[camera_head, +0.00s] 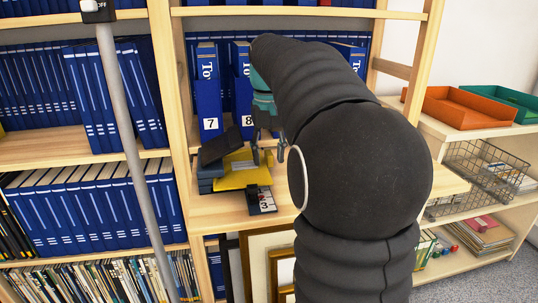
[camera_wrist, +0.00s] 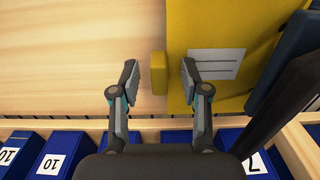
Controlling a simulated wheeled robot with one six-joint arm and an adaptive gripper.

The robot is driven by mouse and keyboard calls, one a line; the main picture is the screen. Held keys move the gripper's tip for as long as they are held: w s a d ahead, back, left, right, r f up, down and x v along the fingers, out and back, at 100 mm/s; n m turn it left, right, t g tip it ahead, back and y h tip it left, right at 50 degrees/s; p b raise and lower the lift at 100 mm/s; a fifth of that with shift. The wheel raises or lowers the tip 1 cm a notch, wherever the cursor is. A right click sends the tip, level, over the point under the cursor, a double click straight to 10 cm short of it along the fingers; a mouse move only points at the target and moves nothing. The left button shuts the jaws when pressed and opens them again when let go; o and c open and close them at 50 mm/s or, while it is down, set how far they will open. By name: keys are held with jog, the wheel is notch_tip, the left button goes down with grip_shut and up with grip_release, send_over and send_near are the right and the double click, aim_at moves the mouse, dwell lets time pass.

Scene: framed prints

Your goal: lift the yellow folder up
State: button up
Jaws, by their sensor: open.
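The yellow folder (camera_head: 241,179) lies on the wooden shelf board in the head view, beside dark and blue items. In the wrist view the yellow folder (camera_wrist: 215,35) fills the upper right, with a pale lined label on it. A small yellow piece (camera_wrist: 158,74) sticks out at its left edge, between my fingertips. I cannot tell whether it is part of the folder. My gripper (camera_wrist: 159,80) is open, with a visible gap on each side of this piece. In the head view my gripper (camera_head: 268,155) is at the folder's right side, partly hidden by my arm.
Dark blue binders (camera_head: 208,90) stand behind on the shelf. A dark box (camera_head: 221,146) and a black item marked 3 (camera_head: 262,200) lie close to the folder. A shelf upright (camera_head: 168,90) is at left. Bare board (camera_wrist: 70,60) lies left of the folder in the wrist view.

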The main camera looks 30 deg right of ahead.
grip_shut()
jog(key=shift+d, duration=0.15)
jog(key=shift+s+d+p, duration=0.25)
jog(key=shift+d+p, duration=0.05)
jog(key=shift+d, duration=0.55)
jog(key=shift+s+d+p, duration=0.25)
jog(key=shift+d, duration=0.55)
jog(key=shift+s+d+p, duration=0.25)
jog(key=shift+d+p, duration=0.05)
jog(key=shift+d, duration=0.55)
grip_release()
